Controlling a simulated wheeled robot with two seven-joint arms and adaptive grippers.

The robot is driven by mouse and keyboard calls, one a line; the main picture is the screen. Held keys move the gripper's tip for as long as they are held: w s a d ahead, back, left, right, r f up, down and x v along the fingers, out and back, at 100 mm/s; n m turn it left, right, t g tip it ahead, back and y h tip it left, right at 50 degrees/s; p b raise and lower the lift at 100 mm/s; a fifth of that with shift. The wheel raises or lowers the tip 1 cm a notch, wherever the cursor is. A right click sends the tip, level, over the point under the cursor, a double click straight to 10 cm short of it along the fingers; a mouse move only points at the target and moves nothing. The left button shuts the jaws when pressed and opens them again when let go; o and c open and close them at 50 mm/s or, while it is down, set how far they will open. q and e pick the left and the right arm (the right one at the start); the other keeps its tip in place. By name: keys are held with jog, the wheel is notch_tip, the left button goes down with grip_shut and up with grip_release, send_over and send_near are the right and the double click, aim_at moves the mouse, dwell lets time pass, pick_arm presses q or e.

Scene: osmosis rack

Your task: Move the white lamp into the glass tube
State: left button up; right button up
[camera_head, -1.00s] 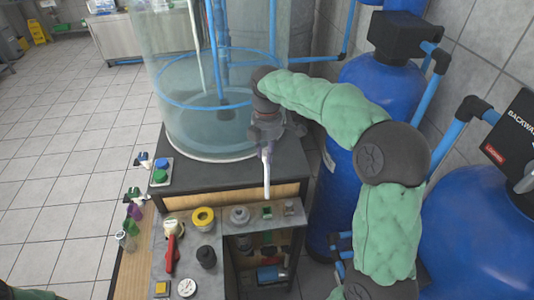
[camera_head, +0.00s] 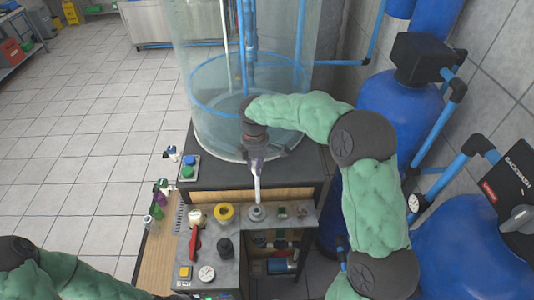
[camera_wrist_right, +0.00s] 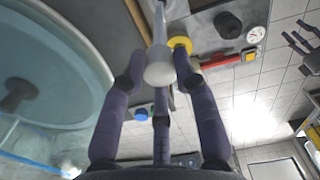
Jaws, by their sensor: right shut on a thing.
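The white lamp (camera_head: 257,182) is a thin white rod, hanging nearly upright below my right gripper (camera_head: 256,150) in the head view. My right gripper is shut on its upper end. In the right wrist view, the purple fingers of the gripper (camera_wrist_right: 160,72) stand around the lamp's rounded white end (camera_wrist_right: 160,73). The lamp's lower tip is over or close to a grey round fitting (camera_head: 257,213) on the bench; I cannot tell whether they touch. A large clear glass cylinder (camera_head: 215,125) stands behind.
A yellow ring (camera_head: 224,213), a black knob (camera_head: 225,247), a red-handled valve (camera_head: 195,242) and a gauge (camera_head: 206,273) sit on the bench panel. Blue tanks (camera_head: 400,105) with pipes stand close on the right. Open tiled floor (camera_head: 90,130) lies left.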

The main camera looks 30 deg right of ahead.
aim_at(254, 173)
jog(key=shift+w+a+f, duration=0.1)
jog(key=shift+a, duration=0.3)
jog(key=shift+f, duration=0.2)
jog(key=shift+f+b, duration=1.15)
jog(key=shift+f, duration=0.45)
jog(key=shift+f+b, duration=1.1)
jog(key=shift+f, duration=1.1)
jog(key=shift+f, duration=0.1)
jog(key=shift+f+b, duration=2)
jog(key=shift+f, duration=1.4)
